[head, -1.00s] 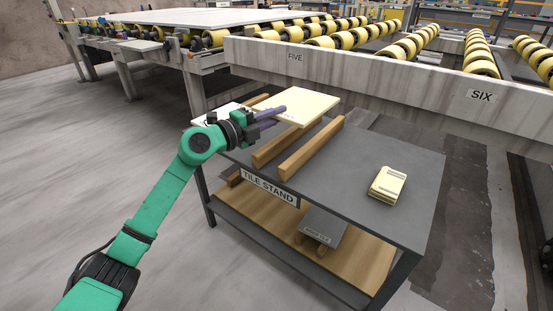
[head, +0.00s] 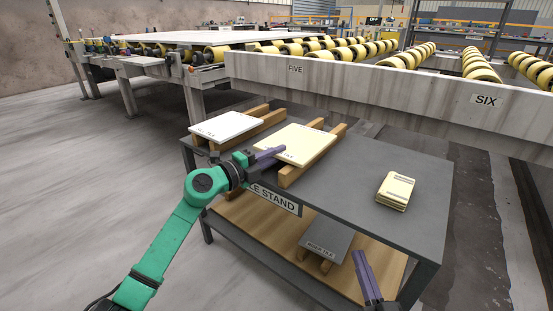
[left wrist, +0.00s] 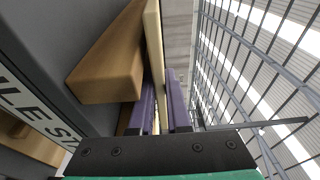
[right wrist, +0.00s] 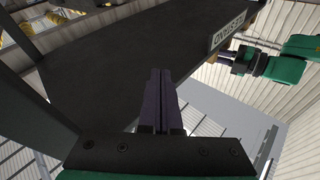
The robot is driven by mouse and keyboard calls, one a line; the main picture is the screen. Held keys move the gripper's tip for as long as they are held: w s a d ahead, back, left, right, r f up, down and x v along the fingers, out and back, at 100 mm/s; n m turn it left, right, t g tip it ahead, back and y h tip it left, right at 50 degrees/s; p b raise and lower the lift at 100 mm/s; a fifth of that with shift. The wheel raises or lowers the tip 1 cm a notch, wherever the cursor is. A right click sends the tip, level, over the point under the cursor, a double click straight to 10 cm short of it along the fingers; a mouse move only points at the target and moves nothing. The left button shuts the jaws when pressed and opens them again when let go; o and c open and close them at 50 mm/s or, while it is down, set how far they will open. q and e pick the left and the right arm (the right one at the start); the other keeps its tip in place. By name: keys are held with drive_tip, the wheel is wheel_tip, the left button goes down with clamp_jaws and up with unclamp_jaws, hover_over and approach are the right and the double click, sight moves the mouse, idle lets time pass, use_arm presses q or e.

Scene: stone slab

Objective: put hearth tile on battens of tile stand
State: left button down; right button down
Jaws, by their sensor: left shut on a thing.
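The cream hearth tile (head: 297,142) lies flat across the two wooden battens (head: 292,178) in the middle of the tile stand (head: 355,165). My left gripper (head: 268,156) is shut on the tile's near left edge. In the left wrist view, the tile (left wrist: 154,35) shows edge-on between the fingers, with a batten (left wrist: 110,70) right against or very close to its underside. I cannot tell whether it bears fully on both battens. My right gripper (head: 366,276) is shut and empty in front of the stand; its fingers (right wrist: 160,100) meet in the right wrist view.
A white tile (head: 225,126) lies on another pair of battens at the stand's left. A stack of small cream tiles (head: 395,190) sits on the right. A dark tile (head: 324,241) lies on the lower shelf. A roller conveyor's grey beam (head: 390,90) runs behind.

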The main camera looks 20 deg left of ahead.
use_arm(q)
drive_tip(key=shift+f, duration=0.1)
use_arm(e)
drive_tip(key=shift+w+d+r+t, duration=0.15)
drive_tip(key=shift+r+t, duration=0.1)
drive_tip(key=shift+r, duration=0.5)
drive_tip(key=shift+w+r+t, duration=0.15)
drive_tip(key=shift+r+t, duration=0.1)
drive_tip(key=shift+r, duration=0.45)
drive_tip(key=shift+r, duration=0.2)
use_arm(q)
drive_tip(key=c, duration=0.9)
unclamp_jaws()
drive_tip(key=shift+f, duration=0.15)
use_arm(e)
drive_tip(key=shift+r, duration=0.1)
